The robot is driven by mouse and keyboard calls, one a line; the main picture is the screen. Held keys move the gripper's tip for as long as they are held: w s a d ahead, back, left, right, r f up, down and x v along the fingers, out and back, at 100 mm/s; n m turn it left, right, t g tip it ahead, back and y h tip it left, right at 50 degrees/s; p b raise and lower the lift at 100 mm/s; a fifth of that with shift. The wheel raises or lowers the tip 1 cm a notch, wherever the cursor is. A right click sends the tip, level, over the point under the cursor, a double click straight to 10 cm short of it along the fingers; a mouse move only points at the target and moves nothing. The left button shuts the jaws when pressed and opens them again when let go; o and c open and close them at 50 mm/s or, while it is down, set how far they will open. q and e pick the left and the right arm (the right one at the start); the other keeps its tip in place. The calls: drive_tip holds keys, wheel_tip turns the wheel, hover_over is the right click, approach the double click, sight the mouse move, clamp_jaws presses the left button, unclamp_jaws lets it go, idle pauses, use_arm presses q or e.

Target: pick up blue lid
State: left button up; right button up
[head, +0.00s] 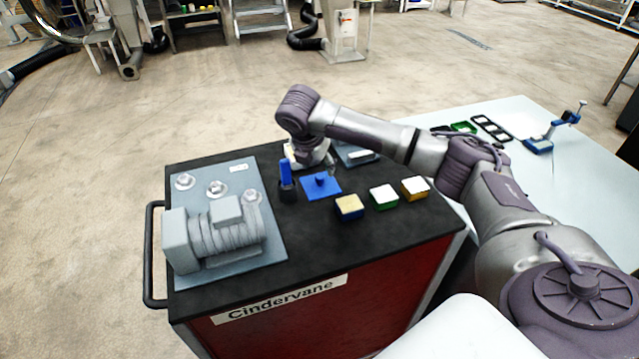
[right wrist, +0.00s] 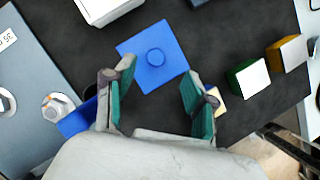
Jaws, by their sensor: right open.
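The blue lid (head: 322,191) is a flat blue square with a round knob on top. It lies on the black top of the red cart (head: 340,240). In the right wrist view the blue lid (right wrist: 153,58) is ahead of my right gripper (right wrist: 158,84). The gripper's two green-padded fingers are apart with nothing between them, one on each side of the lid's near corner. In the head view the fingers are mostly hidden by my own wrist. My left gripper is not in view.
A dark holder with a blue upright handle (head: 285,174) stands just left of the lid. A grey motor-like unit (head: 215,235) fills the cart's left. A pale table (head: 540,170) with a blue clamp is at right.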

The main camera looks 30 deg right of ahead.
sight(320, 177)
drive_tip(key=shift+w+f, duration=0.1)
drive_tip(key=shift+f, duration=0.4)
drive_tip(key=p+x, duration=0.1)
drive_tip(key=x, duration=0.2)
drive_tip(key=shift+w+f, duration=0.25)
drive_tip(key=shift+f, duration=0.1)
drive_tip(key=shift+w+d+f, duration=0.1)
drive_tip(key=shift+d+f, duration=0.1)
drive_tip(key=shift+f, duration=0.25)
drive_tip(key=c, duration=1)
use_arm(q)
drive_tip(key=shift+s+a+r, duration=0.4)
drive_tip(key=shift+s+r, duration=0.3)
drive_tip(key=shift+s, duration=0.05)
use_arm(e)
clamp_jaws()
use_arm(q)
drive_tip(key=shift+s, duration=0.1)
